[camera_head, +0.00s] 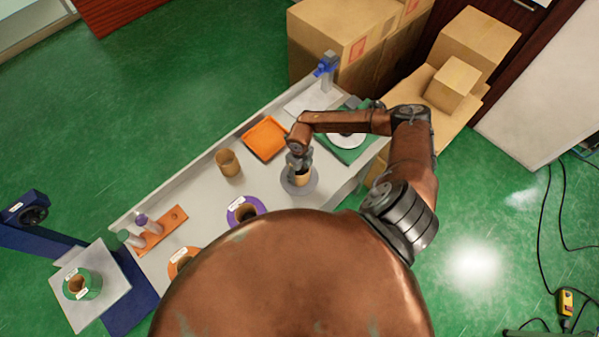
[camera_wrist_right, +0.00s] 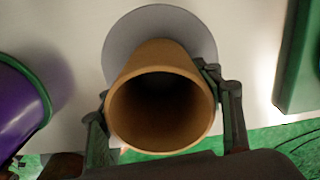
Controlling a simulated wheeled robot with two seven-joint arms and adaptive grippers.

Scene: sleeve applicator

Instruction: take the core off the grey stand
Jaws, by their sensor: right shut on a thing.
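The core, a brown cardboard tube (camera_head: 301,178), stands upright over the round grey stand (camera_head: 286,184) on the table. In the right wrist view the core (camera_wrist_right: 160,62) is seen from above, open end toward the camera, with the grey disc of the stand (camera_wrist_right: 205,28) behind it. My right gripper (camera_head: 299,165) is around the core, with one finger on each side of it, shut on it near its upper end. Whether the core still touches the stand is not clear. My left gripper does not show.
On the white table (camera_head: 205,192) are another brown tube (camera_head: 228,163), an orange tray (camera_head: 265,138), a purple roll (camera_head: 234,217), an orange roll (camera_head: 174,268) and an orange rack (camera_head: 168,229). A green mat with a white plate (camera_head: 347,141) lies right of the stand. Cartons stand behind.

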